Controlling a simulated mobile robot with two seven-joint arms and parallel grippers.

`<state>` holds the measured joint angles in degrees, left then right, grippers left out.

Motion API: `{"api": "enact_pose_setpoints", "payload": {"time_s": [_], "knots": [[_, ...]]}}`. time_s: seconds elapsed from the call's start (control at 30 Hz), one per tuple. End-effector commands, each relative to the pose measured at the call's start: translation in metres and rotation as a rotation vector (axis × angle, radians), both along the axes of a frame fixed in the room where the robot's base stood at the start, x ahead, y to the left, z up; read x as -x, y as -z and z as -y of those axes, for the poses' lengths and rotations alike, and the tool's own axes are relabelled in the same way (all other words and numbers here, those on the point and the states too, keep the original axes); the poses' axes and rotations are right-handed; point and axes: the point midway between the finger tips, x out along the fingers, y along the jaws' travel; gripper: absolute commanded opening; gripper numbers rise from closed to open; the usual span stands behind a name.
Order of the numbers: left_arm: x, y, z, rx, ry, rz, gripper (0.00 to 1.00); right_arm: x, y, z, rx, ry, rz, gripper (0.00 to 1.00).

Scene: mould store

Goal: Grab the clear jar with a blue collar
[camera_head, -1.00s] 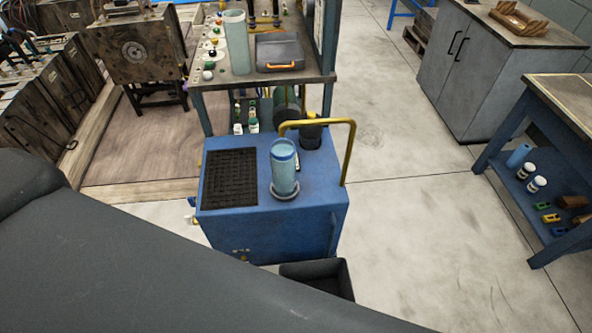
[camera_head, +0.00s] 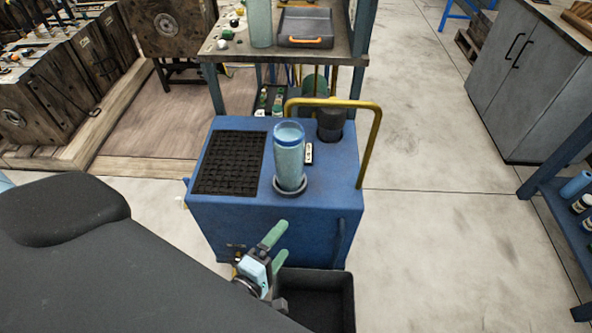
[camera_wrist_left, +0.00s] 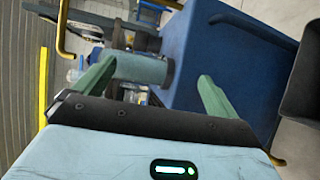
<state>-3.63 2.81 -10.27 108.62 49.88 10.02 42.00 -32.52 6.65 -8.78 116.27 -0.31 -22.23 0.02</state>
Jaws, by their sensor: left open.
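The clear jar with a blue collar (camera_head: 289,165) stands upright in a dark grey ring (camera_head: 290,190) on top of a blue cart (camera_head: 225,208). Its contents or body look pale blue-green. My left gripper (camera_head: 284,240) is open and empty, in front of the cart and below its top, apart from the jar. In the left wrist view the jar (camera_wrist_left: 145,69) appears sideways beyond the green fingers (camera_wrist_left: 157,70), partly covered by one finger. My right gripper is in neither view.
A black grid mat (camera_head: 229,163) lies left of the jar. A dark cylinder (camera_head: 331,123) stands behind it, and a yellow handle (camera_head: 372,140) rises at the right. A workbench (camera_head: 225,50) stands behind.

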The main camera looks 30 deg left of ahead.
Motion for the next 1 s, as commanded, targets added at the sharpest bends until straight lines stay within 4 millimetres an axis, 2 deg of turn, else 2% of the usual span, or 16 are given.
{"api": "enact_pose_setpoints", "payload": {"time_s": [0.03, 0.2, 0.3, 0.43, 0.63, 0.83, 1.0], "knots": [[-0.021, 0.007, -0.007, 0.166, -0.072, 0.047, 0.96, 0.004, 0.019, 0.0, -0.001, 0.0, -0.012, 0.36], [-0.079, 0.0, -0.037, 0.74, -0.281, 0.214, 0.96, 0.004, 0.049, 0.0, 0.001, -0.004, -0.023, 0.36], [-0.104, 0.0, -0.05, 1.027, -0.368, 0.292, 0.96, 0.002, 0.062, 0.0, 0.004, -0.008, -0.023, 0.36], [-0.125, 0.002, -0.061, 1.297, -0.443, 0.358, 0.96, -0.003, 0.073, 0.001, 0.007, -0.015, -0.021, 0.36], [-0.138, 0.003, -0.066, 1.473, -0.49, 0.396, 0.96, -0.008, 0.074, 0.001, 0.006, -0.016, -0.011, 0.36], [-0.141, 0.001, -0.067, 1.481, -0.49, 0.4, 0.96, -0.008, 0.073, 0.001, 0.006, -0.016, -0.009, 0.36], [-0.156, 0.001, -0.074, 1.477, -0.488, 0.4, 0.96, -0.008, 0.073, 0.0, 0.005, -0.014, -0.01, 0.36]]}}
